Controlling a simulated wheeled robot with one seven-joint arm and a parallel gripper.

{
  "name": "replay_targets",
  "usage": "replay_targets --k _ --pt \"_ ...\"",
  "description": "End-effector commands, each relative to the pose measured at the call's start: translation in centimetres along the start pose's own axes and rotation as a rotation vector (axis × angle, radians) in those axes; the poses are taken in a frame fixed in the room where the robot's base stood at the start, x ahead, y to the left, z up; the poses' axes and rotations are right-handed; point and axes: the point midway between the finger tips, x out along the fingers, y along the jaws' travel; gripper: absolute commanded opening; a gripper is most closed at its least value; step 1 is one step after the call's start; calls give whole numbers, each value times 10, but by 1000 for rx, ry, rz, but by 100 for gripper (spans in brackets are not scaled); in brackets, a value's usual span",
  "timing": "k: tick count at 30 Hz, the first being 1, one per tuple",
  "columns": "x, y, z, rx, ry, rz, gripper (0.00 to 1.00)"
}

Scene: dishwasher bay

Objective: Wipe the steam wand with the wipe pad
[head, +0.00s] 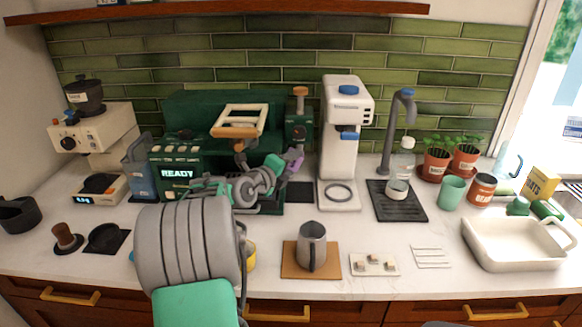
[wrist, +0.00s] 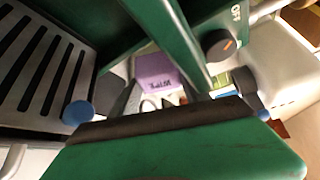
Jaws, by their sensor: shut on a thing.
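My gripper is shut on the pad. I cannot clearly make out the steam wand in either view; my arm and gripper cover much of the machine's front. Whether the pad touches the wand cannot be told.
A green grinder (head: 299,130) and a white dispenser (head: 341,140) stand close to the right of my gripper. A metal pitcher (head: 312,243) stands on a brown mat in front. A slatted drip tray (wrist: 35,62) is at left in the wrist view.

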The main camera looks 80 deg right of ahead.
Motion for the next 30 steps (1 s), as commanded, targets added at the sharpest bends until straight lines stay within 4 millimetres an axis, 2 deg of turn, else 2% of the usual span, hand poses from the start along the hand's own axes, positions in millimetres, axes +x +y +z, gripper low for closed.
replay_targets --k 4,15,26,30 --pt "2 0 -3 1 -1 -1 21" --pt "19 -13 -31 2 -1 -1 21" --pt "22 -13 -31 1 -2 -1 21" --pt "19 -9 -24 0 -5 -1 21"
